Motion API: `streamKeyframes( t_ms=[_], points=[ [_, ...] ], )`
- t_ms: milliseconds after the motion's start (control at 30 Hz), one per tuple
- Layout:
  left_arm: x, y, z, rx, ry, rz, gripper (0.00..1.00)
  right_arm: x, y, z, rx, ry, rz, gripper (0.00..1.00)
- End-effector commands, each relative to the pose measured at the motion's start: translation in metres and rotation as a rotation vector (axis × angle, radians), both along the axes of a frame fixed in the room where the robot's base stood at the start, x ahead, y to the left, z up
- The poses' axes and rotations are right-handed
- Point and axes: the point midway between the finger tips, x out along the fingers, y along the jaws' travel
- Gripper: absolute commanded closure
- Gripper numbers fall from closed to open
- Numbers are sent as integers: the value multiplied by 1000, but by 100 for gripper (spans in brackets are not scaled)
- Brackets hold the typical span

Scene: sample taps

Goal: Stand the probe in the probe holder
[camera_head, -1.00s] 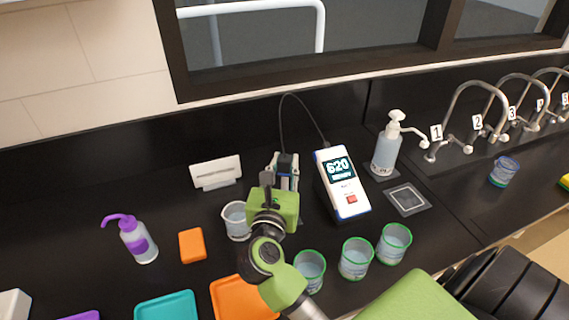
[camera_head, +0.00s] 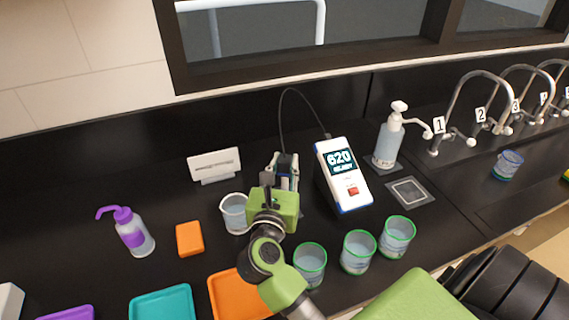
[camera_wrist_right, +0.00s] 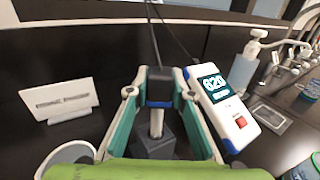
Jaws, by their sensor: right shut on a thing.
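The probe (camera_wrist_right: 158,88) has a dark body, a blue band and a pale metal shaft, and a cable rises from its top. My right gripper (camera_wrist_right: 158,90) is shut on it and holds it about upright; the gripper also shows in the head view (camera_head: 284,172). The probe holder, a dark grey block (camera_wrist_right: 155,146), is directly below the shaft. The shaft's lower end meets the block's top, but I cannot tell how deep it sits. In the head view my right gripper hides the holder. My left gripper is not in view.
The meter (camera_head: 342,178) reading 620 stands close on the right, and the cable loops to it. A beaker (camera_head: 234,214) is close on the left, with a white sign (camera_head: 214,165) behind. Several green-rimmed cups (camera_head: 358,252) stand in front right. A soap bottle (camera_head: 388,145) stands behind.

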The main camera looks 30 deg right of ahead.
Motion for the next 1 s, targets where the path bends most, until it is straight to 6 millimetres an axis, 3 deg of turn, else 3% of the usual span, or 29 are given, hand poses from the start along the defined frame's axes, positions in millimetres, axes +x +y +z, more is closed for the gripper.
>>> streamKeyframes(
  t_ms=[533, 933, 967, 1000],
  points=[
    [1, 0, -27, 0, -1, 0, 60, 0, 0, -30, -1, 0, 0, 98],
    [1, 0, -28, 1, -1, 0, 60, 0, 0, -31, -1, -1, 0, 98],
    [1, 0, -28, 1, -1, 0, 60, 0, 0, -31, -1, -1, 0, 71],
    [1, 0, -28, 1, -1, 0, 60, 0, 0, -31, -1, -1, 0, 61]
  ],
)
